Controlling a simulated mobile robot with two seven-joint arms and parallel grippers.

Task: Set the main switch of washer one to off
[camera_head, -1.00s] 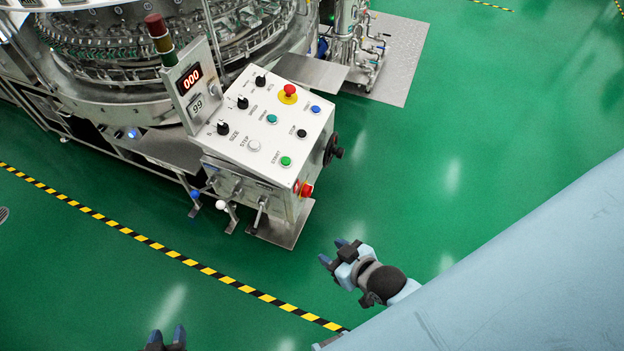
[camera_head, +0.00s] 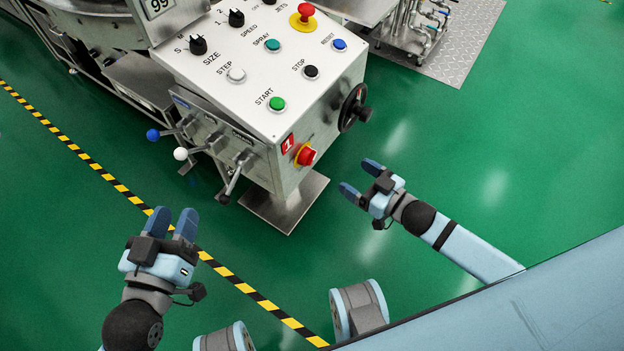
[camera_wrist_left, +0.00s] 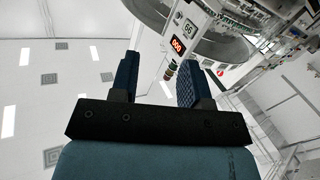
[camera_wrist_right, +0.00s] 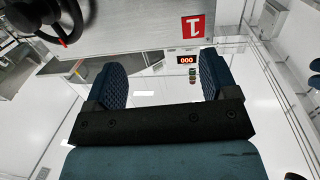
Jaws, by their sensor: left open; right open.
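The control box of washer one (camera_head: 240,75) fills the upper middle of the head view, with a red "1" label (camera_head: 288,143) on its end face. Beside the label is a red rotary switch (camera_head: 306,156) on a yellow plate; its exact setting is too small to read. My right gripper (camera_head: 360,178) is open and empty, to the right of the switch and apart from it. The "1" label also shows in the right wrist view (camera_wrist_right: 193,26), above the open fingers. My left gripper (camera_head: 172,218) is open and empty, below and left of the box.
A black handwheel (camera_head: 352,108) sticks out from the box's right side. Levers with blue (camera_head: 153,135) and white (camera_head: 181,154) knobs stick out at its front left. A red emergency button (camera_head: 305,12) is on the panel top. Green floor is free to the right.

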